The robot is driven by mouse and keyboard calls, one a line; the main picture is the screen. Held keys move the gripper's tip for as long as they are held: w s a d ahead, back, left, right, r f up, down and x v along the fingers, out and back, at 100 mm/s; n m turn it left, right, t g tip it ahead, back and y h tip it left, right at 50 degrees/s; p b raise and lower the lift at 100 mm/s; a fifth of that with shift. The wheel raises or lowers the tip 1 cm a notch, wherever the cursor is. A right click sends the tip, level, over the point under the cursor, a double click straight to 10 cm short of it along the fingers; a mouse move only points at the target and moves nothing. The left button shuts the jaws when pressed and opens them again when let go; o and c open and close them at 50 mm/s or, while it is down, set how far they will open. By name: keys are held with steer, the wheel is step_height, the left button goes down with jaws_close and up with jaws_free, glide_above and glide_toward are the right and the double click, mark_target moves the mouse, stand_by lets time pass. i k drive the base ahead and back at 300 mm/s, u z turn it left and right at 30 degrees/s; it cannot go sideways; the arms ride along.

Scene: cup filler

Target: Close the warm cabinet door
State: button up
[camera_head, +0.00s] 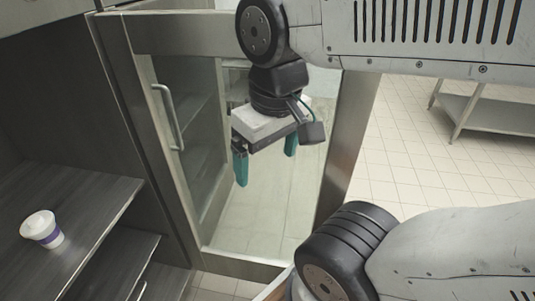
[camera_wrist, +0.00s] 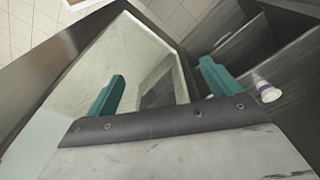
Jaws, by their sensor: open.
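The warm cabinet door (camera_head: 336,150) stands open, a glass panel in a steel frame, swung out from the dark cabinet at the left. In the wrist view its frame (camera_wrist: 72,45) and glass fill the upper left and middle. My gripper (camera_head: 266,168) is open and empty, its teal fingers pointing down in front of the glass. In the wrist view the gripper (camera_wrist: 162,70) has its fingers spread across the door. I cannot tell whether a finger touches it. A metal handle (camera_head: 168,115) shows within the frame's left part; whether it belongs to this door is unclear.
A white and purple cup (camera_head: 42,229) is on the cabinet shelf (camera_head: 105,195) at the left; it also shows in the wrist view (camera_wrist: 268,92). A metal table (camera_head: 490,112) stands at the back right. Tiled floor (camera_head: 400,165) lies open right of the door.

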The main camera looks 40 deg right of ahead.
mark_target(126, 36)
steer(key=k, duration=0.5)
steer(key=z, duration=2)
steer(key=i, duration=3.25)
steer(key=u, duration=4.25)
